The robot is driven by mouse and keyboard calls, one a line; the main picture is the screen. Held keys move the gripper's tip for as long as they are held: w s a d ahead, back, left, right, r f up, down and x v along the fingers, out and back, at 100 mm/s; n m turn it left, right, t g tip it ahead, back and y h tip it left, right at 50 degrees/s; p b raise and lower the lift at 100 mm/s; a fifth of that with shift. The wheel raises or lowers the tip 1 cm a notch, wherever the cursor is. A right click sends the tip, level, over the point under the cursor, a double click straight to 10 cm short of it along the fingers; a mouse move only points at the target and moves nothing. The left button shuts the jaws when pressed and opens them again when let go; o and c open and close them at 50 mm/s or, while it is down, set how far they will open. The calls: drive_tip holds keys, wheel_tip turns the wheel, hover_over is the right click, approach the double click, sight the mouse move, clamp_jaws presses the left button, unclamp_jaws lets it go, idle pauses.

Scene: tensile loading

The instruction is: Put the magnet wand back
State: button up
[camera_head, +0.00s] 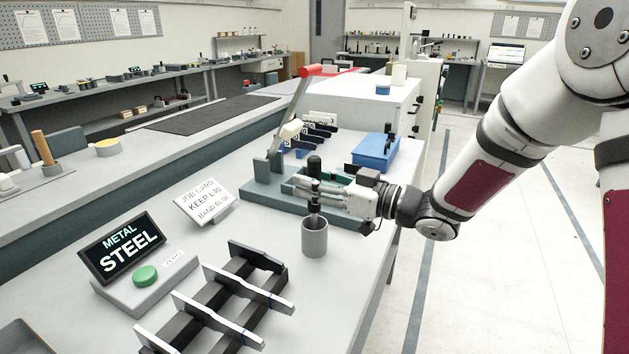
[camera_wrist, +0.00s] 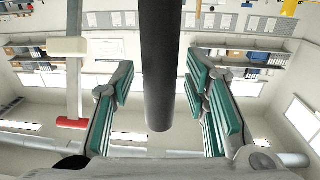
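The dark magnet wand (camera_head: 315,163) stands upright with its lower end at the mouth of a grey cup (camera_head: 314,240) on the bench. My gripper (camera_head: 312,188) is around the wand above the cup, reaching in from the right. In the wrist view, the wand (camera_wrist: 160,65) runs between the teal-padded fingers of my gripper (camera_wrist: 162,105), with a visible gap on each side. The fingers are open and do not appear to touch it. The cup's inside is mostly hidden.
A teal fixture with a red-handled lever (camera_head: 325,71) stands behind my gripper. In front are a rack of specimens (camera_head: 225,300), a STEEL display (camera_head: 122,248) with a green button, and a job card (camera_head: 207,200).

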drive_tip(key=shift+r, duration=0.2)
drive_tip(key=v, duration=1.2)
drive_tip(key=shift+p, duration=0.45)
